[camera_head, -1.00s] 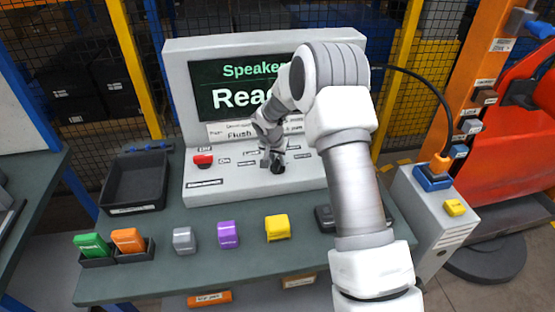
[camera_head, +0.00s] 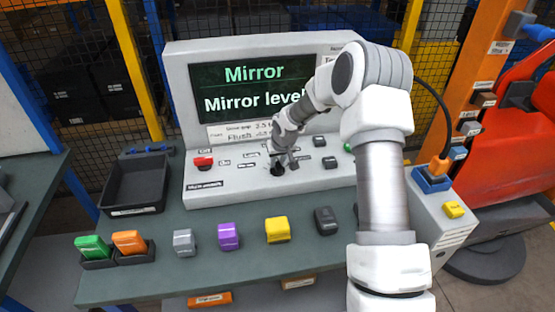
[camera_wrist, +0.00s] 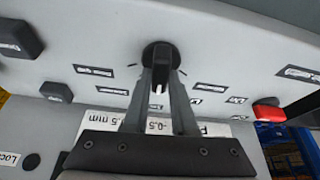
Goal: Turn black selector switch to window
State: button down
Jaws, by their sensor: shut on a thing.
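The black selector switch (camera_wrist: 161,57) sits on the grey panel of the console, with small label plates around it. In the head view the selector switch (camera_head: 277,169) is partly covered by my gripper. My gripper (camera_wrist: 161,88) is shut on the switch knob, one finger on each side. My gripper also shows in the head view (camera_head: 281,158), coming down on the panel from the upper right. The console screen (camera_head: 258,88) reads "Mirror" and "Mirror level", its right end hidden by my arm. The label texts around the switch are too small to read.
A red button (camera_head: 203,161) is at the panel's left. Grey, purple (camera_head: 228,236), yellow (camera_head: 277,229) and dark blocks stand on the bench in front. An empty black tray (camera_head: 137,184) lies at left. Orange and green blocks sit in small holders.

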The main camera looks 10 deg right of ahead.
jog(key=n+y+p, duration=0.1)
jog(key=n, duration=0.1)
jog(key=n+y, duration=0.1)
jog(key=n, duration=0.2)
jog(key=shift+n+g+p, duration=0.3)
jog(key=shift+g+p, duration=0.05)
jog(key=shift+g, duration=0.05)
jog(key=n, duration=0.2)
jog(key=n+g+y+b, duration=0.1)
jog(key=n, duration=0.1)
jog(key=shift+n+y, duration=0.3)
jog(key=shift+n, duration=0.1)
jog(key=shift+n+g, duration=0.3)
jog(key=c, duration=0.7)
grip_release()
jog(key=b+v, duration=0.1)
jog(key=v, duration=1.6)
jog(key=shift+r, duration=0.2)
